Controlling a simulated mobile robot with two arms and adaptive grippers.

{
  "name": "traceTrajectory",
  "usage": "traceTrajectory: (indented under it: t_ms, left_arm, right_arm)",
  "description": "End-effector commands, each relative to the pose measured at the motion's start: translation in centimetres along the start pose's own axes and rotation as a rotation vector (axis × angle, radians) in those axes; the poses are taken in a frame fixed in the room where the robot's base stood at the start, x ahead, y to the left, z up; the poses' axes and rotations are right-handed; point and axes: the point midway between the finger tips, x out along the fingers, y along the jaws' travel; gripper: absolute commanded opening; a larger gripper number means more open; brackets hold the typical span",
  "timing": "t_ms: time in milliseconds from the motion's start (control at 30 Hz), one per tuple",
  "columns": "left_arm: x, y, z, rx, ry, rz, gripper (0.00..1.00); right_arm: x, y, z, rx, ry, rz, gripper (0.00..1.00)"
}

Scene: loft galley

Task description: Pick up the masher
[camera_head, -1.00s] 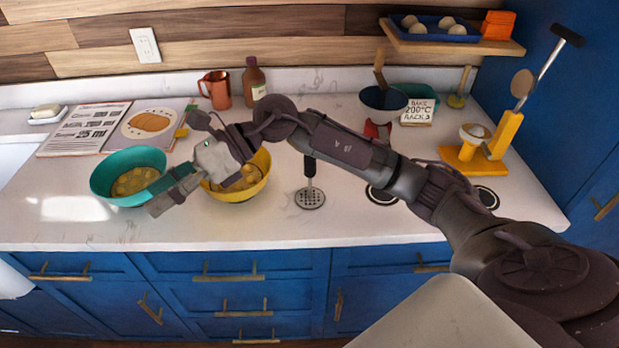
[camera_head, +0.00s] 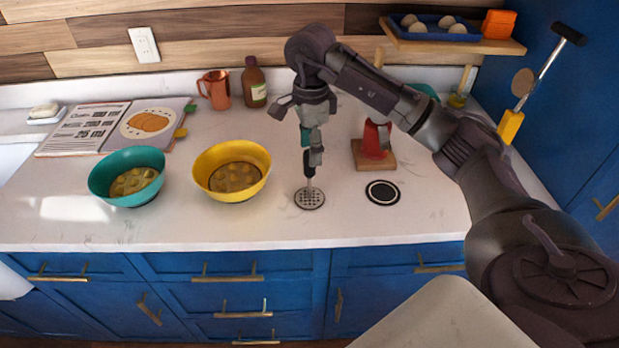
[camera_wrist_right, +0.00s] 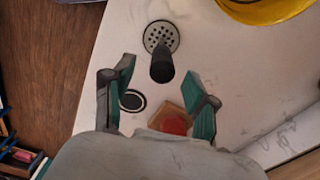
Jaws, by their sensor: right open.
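The masher (camera_head: 309,199) stands upright on the white counter, with a round perforated metal plate at the bottom and a dark handle. My right gripper (camera_head: 312,153) is above it, pointing down, and hides the upper handle in the head view. In the right wrist view the masher's plate (camera_wrist_right: 161,37) lies ahead, and its black handle end points toward the camera. My open right gripper (camera_wrist_right: 160,75) has one teal-padded finger on each side, with the handle end near the gap between the fingertips. I see no grip on it. My left gripper is not in view.
A yellow bowl (camera_head: 233,188) stands left of the masher, and a teal bowl (camera_head: 128,198) further left. To the right are a red object (camera_head: 376,140) on a wooden block (camera_head: 373,160) and a dark ring (camera_head: 382,193). A bottle (camera_head: 254,84) and copper jug (camera_head: 214,90) stand behind.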

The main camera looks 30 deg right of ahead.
Motion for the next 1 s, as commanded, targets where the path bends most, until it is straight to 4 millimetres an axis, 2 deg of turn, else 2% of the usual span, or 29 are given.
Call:
traceTrajectory:
  t_ms: [233, 367, 500, 800, 1000]
  left_arm:
    - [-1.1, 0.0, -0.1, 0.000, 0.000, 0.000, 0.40]
    - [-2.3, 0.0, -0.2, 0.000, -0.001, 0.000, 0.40]
    - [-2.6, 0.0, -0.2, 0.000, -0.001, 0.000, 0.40]
    - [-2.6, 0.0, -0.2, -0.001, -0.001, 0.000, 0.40]
    - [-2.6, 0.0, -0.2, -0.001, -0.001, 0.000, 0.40]
  right_arm:
    - [1.7, 0.0, 0.1, -0.001, 0.001, 0.004, 0.57]
    - [3.6, -0.1, 0.3, -0.001, 0.000, 0.006, 0.57]
    - [5.5, -0.2, 0.3, 0.000, -0.001, 0.002, 0.57]
    - [6.1, -0.3, 0.3, 0.000, -0.002, -0.003, 0.57]
    - [6.1, -0.3, 0.3, 0.000, -0.002, -0.002, 0.24]
